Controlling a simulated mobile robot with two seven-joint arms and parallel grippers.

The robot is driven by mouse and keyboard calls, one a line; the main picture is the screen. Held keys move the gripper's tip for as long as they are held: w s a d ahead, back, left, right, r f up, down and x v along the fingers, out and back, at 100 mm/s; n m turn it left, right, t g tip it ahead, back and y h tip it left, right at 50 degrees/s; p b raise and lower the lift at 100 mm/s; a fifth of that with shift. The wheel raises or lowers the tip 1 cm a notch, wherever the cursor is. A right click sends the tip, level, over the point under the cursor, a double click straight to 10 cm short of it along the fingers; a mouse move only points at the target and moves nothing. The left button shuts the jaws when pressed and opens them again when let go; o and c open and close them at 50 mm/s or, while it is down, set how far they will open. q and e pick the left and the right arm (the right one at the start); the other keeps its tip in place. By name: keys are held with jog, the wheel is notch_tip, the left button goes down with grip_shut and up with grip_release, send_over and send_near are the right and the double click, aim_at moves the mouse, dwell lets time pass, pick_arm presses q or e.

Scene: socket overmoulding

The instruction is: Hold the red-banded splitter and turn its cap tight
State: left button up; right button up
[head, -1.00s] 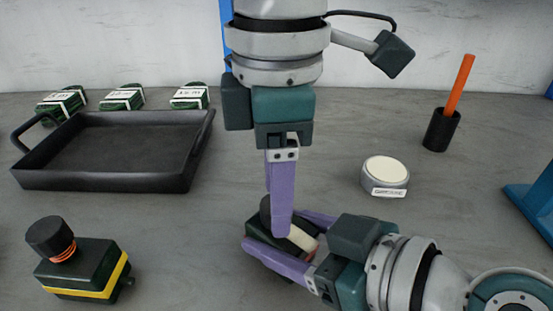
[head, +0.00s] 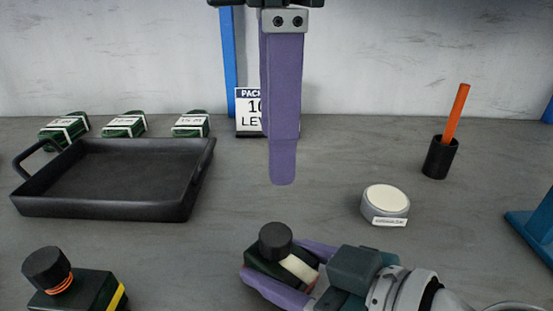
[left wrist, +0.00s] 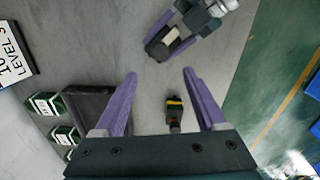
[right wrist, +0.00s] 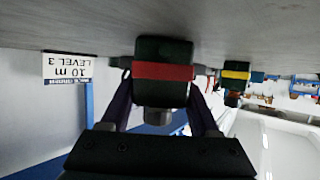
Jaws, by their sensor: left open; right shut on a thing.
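The red-banded splitter is a dark green block (head: 262,265) with a black round cap (head: 275,240) and a pale patch on its side. My right gripper (head: 272,262) is shut on it at the table's front middle. Its red band (right wrist: 162,72) shows in the right wrist view, between the fingers. No orange thread shows under this cap; how tight it is I cannot tell. My left gripper (head: 282,178) is open and empty, well above the cap. In the left wrist view the held splitter (left wrist: 157,48) lies beyond the open left fingers (left wrist: 160,76).
A yellow-banded splitter (head: 85,288) stands front left, orange thread showing under its raised cap. A black tray (head: 110,205) is empty at left, with several green packs (head: 125,122) behind. A round grey device (head: 385,203) and a black cup (head: 440,158) with an orange stick stand at right.

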pick_arm(q)
jog(key=shift+r, duration=0.5)
pick_arm(e)
jog(key=o, duration=1.5)
